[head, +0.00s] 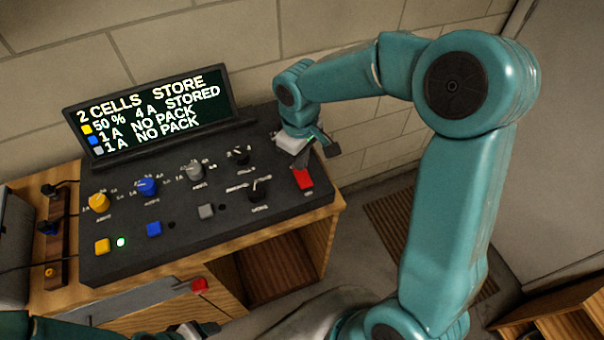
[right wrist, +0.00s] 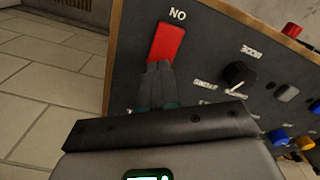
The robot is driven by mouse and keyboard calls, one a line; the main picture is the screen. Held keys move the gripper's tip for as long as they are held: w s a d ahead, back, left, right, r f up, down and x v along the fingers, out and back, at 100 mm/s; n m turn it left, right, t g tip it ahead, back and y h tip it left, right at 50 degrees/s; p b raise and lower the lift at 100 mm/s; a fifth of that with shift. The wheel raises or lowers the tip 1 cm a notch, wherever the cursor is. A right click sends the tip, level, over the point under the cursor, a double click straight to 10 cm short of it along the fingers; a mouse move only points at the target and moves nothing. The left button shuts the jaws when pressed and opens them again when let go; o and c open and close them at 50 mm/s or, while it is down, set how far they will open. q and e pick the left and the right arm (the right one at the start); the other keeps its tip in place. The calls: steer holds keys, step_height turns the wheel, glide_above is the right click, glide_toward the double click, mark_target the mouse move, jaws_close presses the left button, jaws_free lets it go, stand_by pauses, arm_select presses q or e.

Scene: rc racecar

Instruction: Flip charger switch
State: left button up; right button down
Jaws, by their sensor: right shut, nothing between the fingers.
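The charger (head: 185,235) is a dark sloped panel with knobs and buttons on a wooden cabinet. Its red rocker switch (head: 302,179) is at the panel's right end, and it also shows in the right wrist view (right wrist: 168,40) beside the label ON. My right gripper (head: 309,150) is shut and empty just behind the switch. In the right wrist view its fingertips (right wrist: 158,68) overlap the switch's near end; I cannot tell whether they touch. The charger's display (head: 150,115) is lit and reads 2 CELLS STORE. My left gripper (head: 195,328) is partly in view at the bottom edge, its jaws unclear.
Black knobs (head: 259,190) and a grey knob (head: 195,172) stand left of the switch. A green light (head: 121,242) glows by a yellow button (head: 102,246). A red knob (head: 200,285) sits at the cabinet's front. Open floor lies right of the cabinet.

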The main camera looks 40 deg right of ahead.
steer(key=shift+f+b, duration=0.85)
steer(key=shift+f, duration=0.15)
stand_by(0.4)
steer(key=shift+r, duration=0.1)
step_height(320, 180, up, 7)
steer(key=p, duration=0.5)
stand_by(0.4)
steer(key=shift+s, duration=0.15)
